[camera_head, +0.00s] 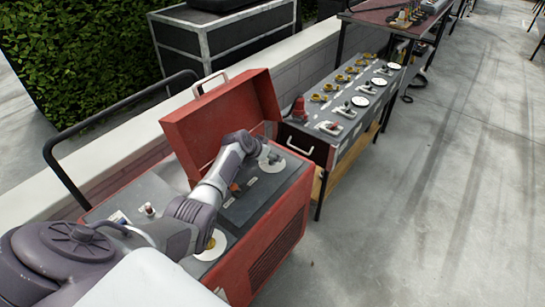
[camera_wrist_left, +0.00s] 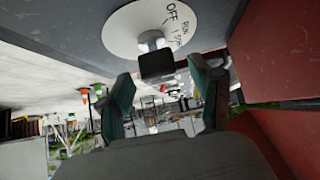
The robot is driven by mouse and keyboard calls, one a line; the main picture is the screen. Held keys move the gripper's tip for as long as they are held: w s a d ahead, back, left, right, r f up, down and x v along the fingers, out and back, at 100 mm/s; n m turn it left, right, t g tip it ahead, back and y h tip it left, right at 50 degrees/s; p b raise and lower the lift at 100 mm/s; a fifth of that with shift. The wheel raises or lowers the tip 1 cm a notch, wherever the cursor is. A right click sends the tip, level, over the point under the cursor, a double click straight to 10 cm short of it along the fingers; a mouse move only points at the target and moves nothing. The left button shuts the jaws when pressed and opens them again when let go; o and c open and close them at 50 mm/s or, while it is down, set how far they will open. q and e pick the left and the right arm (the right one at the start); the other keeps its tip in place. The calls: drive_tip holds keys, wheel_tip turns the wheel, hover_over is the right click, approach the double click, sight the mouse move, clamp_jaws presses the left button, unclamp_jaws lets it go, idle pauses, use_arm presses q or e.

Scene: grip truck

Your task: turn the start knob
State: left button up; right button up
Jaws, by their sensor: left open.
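The start knob (camera_wrist_left: 157,62) is a dark, blocky knob on a light stem. It sits on a round white dial plate (camera_wrist_left: 130,30) marked OFF and RUN, at the top of the left wrist view. My left gripper (camera_wrist_left: 164,80) is open, with one finger to each side of the knob in that view. I see no contact between the fingers and the knob. In the head view my left gripper (camera_head: 263,153) is over the far right part of the red machine's panel. The white dial plate (camera_head: 272,165) shows partly beneath it there, and the knob is mostly hidden.
The red machine (camera_head: 275,235) has its red lid (camera_head: 215,120) raised behind the panel. Another white dial (camera_head: 211,246) is at the near end. A dark bench (camera_head: 345,110) with several knobs and a red cone-like part (camera_head: 299,109) stands beyond. Concrete floor at right is clear.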

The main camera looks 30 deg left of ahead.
use_arm(q)
drive_tip(key=shift+w+d+f, duration=0.1)
drive_tip(key=shift+w+f, duration=0.35)
drive_tip(key=shift+c, duration=0.2)
